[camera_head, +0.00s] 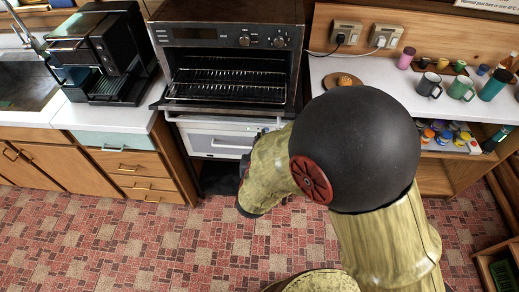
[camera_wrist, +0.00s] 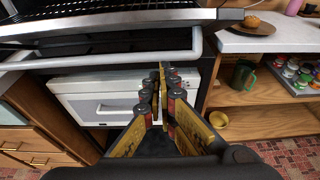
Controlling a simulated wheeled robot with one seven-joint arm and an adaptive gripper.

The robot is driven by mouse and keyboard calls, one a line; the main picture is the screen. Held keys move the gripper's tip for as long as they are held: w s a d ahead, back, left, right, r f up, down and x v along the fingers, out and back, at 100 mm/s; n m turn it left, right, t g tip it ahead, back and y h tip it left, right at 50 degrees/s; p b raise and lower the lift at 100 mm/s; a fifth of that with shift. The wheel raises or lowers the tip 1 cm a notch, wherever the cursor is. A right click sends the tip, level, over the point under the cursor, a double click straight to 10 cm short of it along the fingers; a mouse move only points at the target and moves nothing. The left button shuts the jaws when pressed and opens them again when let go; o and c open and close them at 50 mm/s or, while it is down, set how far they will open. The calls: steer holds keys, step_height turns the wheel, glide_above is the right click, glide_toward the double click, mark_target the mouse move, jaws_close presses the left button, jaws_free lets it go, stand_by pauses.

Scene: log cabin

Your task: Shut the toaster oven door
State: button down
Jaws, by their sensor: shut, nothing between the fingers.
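My gripper (camera_wrist: 165,68) is shut and empty. In the wrist view its fingertips show just below the right part of the handle, in front of the white drawer-like unit; I cannot tell whether they touch the door. In the head view my arm hides the fingertips.
A white unit with a handle (camera_head: 220,144) sits below the oven. A coffee machine (camera_head: 104,55) stands left. To the right, a counter holds a plate with a bun (camera_head: 345,79) and mugs (camera_head: 429,84); shelves below hold jars. The tiled floor (camera_head: 110,245) is clear at left.

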steer(key=w+r, duration=0.2)
steer(key=r, duration=0.1)
steer(key=shift+r, duration=0.25)
steer(key=shift+r, duration=0.1)
